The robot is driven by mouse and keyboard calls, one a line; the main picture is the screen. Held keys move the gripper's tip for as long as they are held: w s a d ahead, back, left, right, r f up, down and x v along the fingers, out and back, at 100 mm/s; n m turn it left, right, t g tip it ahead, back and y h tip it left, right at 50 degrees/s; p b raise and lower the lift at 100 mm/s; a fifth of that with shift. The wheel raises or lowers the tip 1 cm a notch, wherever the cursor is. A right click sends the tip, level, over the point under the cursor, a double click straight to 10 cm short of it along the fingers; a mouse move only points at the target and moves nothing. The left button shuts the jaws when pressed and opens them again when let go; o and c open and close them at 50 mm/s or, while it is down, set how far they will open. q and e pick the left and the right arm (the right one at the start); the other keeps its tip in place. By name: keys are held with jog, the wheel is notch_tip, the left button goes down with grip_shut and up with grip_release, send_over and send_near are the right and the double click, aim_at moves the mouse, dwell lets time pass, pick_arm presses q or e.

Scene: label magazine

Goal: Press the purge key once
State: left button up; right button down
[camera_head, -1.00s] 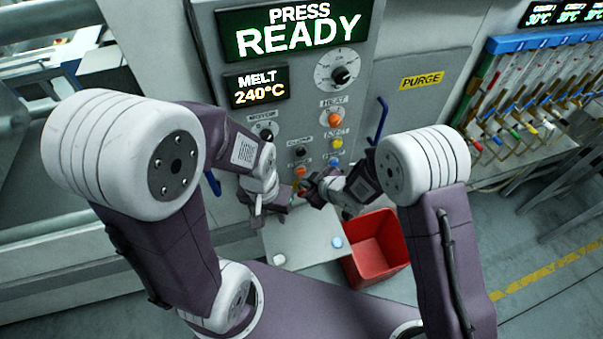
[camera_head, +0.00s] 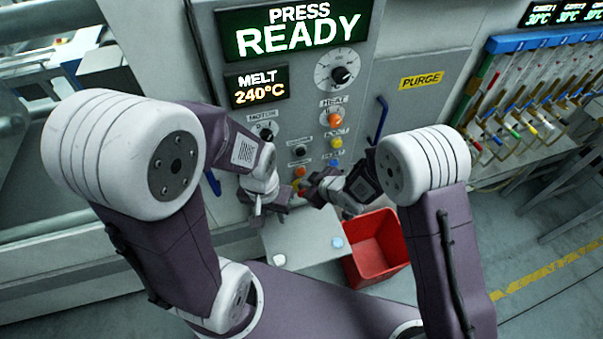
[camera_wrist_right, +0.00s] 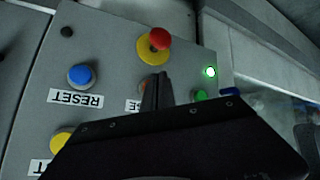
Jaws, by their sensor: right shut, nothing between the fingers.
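The purge key is an orange button on the grey press panel. In the right wrist view the purge key (camera_wrist_right: 146,85) is partly hidden behind my fingertips, and only the end of its label shows. In the head view the orange key (camera_head: 299,171) shows just above my right gripper (camera_head: 308,188). My right gripper (camera_wrist_right: 160,85) is shut and empty, in front of the panel close to the key; I cannot tell whether it touches. My left gripper (camera_head: 268,205) is beside the panel's lower left; its jaws are too small to judge.
A blue reset button (camera_wrist_right: 81,75), a yellow button (camera_wrist_right: 62,141), a red stop button on a yellow ring (camera_wrist_right: 158,40) and a lit green lamp (camera_wrist_right: 210,72) are around the key. A red bin (camera_head: 376,245) is below right. The screen (camera_head: 295,32) reads PRESS READY.

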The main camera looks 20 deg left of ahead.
jog(key=shift+w, duration=0.1)
dwell(0.5)
jog(key=shift+w+a, duration=0.25)
jog(key=shift+w+a, duration=0.25)
jog(key=shift+w, duration=0.15)
dwell(0.7)
dwell(0.3)
jog(key=shift+s+d, duration=0.5)
jog(key=shift+s, duration=0.25)
